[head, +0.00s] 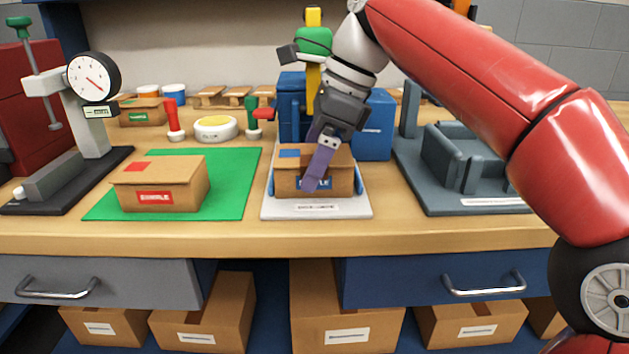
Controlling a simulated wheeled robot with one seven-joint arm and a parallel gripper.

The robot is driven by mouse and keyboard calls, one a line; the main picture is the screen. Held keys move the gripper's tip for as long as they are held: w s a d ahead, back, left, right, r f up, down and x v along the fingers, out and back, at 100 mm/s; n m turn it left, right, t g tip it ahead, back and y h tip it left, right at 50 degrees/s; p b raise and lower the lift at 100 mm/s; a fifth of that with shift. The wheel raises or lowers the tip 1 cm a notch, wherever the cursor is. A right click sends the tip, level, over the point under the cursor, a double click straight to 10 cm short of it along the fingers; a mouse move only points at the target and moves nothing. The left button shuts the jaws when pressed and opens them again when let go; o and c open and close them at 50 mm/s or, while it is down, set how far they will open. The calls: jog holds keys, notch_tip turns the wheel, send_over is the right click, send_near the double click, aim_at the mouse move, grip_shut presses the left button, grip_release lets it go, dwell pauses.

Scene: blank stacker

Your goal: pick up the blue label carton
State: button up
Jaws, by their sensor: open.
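The carton with the blue label (342,180) sits on a light grey plate (315,208) between blue side guides, in the middle of the bench. It is brown cardboard with a blue patch on its top and a blue label on its front. My gripper (313,187) is open and comes down from above, its purple finger in front of the carton and hiding part of its top and front label. I cannot tell whether the finger touches the carton.
A carton with a red label (181,181) sits on a green mat (232,187) to the left. A dial gauge stand (93,120) is at far left. A dark grey fixture (450,190) stands close on the right. Blue boxes (375,130) stand behind the carton.

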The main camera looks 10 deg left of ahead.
jog(key=shift+f, duration=0.25)
dwell(0.5)
jog(key=shift+c, duration=0.3)
jog(key=c, duration=1)
jog(key=shift+r, duration=0.25)
